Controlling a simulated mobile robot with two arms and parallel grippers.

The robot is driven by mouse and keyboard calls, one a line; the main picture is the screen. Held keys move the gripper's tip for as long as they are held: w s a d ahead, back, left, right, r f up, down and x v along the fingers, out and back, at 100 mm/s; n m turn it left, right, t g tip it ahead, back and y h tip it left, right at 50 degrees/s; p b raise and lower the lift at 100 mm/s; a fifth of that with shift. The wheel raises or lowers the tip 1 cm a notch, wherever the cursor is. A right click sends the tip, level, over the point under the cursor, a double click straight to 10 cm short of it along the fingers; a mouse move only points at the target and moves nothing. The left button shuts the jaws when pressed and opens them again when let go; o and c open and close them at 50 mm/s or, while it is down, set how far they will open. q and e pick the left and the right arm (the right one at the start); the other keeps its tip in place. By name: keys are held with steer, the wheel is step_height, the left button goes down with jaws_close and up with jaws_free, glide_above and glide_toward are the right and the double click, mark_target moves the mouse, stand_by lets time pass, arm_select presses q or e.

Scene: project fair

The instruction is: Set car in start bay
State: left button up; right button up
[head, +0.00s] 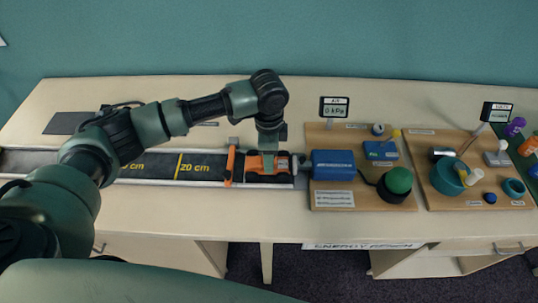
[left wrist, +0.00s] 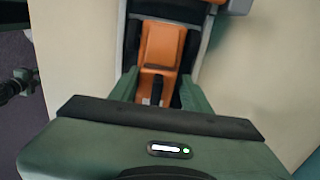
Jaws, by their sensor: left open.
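The orange car (head: 256,169) sits on the dark track (head: 146,167) at its right end, between an orange gate post (head: 230,163) and the blue box. This end stretch looks like the start bay, but no label is readable. My left gripper (head: 268,146) points down over the car and hides part of it. In the left wrist view the car (left wrist: 161,48) lies ahead of the open green fingers (left wrist: 160,84), one on each side of its near end. Whether the fingers touch it is unclear. My right gripper is not in view.
A blue box (head: 333,165) and a green dome button (head: 398,180) stand on a wooden board just right of the track. A second board (head: 447,201) holds a teal cup and small parts. The pale table (head: 185,224) is clear in front of the track.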

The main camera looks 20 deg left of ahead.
arm_select(q)
steer(key=shift+s+f, duration=0.45)
steer(key=shift+f, duration=0.05)
steer(key=shift+r, duration=0.3)
step_height(320, 180, up, 13)
steer(key=b, duration=0.2)
steer(key=shift+w, duration=0.25)
steer(key=shift+f, duration=0.1)
